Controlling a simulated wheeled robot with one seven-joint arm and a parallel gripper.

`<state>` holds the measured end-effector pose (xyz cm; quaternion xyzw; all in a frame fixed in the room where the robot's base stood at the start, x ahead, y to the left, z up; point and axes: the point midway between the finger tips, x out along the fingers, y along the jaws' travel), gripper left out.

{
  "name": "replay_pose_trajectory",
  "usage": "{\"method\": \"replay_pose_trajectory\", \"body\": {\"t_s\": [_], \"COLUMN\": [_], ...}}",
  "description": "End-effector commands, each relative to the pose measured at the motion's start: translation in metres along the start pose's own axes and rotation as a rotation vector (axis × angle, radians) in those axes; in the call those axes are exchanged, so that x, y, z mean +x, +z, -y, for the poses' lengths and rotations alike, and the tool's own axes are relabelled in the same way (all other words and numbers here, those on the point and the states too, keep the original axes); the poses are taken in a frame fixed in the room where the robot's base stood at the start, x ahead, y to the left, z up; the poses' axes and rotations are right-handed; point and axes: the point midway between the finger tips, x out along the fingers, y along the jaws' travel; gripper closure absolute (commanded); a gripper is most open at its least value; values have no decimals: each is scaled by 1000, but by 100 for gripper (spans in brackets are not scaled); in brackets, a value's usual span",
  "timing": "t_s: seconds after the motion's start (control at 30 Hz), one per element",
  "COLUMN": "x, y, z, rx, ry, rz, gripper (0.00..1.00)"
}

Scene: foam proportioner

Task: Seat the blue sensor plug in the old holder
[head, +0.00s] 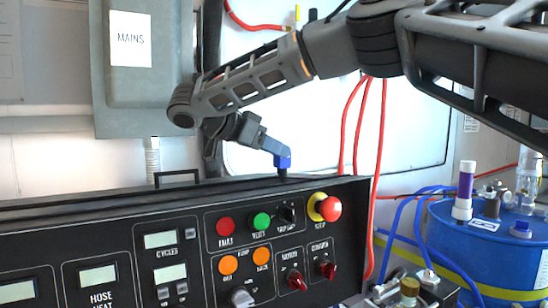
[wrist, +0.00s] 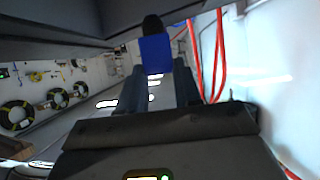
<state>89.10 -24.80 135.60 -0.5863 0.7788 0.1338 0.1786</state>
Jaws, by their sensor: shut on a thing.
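My gripper (head: 270,145) is shut on the blue sensor plug (head: 282,161), above the back edge of the black control panel. The plug's dark lower end points down towards that edge; I cannot tell if it touches anything. In the wrist view the blue plug (wrist: 156,53) sits between the two fingertips of my gripper (wrist: 158,76), with its black end (wrist: 152,25) beyond it. I cannot make out the old holder in either view.
The control panel (head: 190,228) fills the lower left, with a black handle (head: 177,177) on top. A grey mains box (head: 145,90) hangs behind. Red cables (head: 379,130) run down right of my gripper. A blue drum (head: 480,245) with fittings and hoses stands at right.

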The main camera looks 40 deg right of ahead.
Motion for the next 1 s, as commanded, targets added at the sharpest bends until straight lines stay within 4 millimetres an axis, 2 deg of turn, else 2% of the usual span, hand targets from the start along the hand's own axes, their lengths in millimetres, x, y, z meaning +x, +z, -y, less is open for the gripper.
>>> {"method": "replay_pose_trajectory", "body": {"t_s": [0.03,0.5,0.83,1.0], "x": [-6,-28,-31,-28], "y": [-11,-57,-60,-53], "z": [0,0,0,0], "rx": [2,5,1,0], "ry": [0,-3,-4,-3], "rz": [-1,-4,-7,-7], "gripper": [98,98,98,98]}}
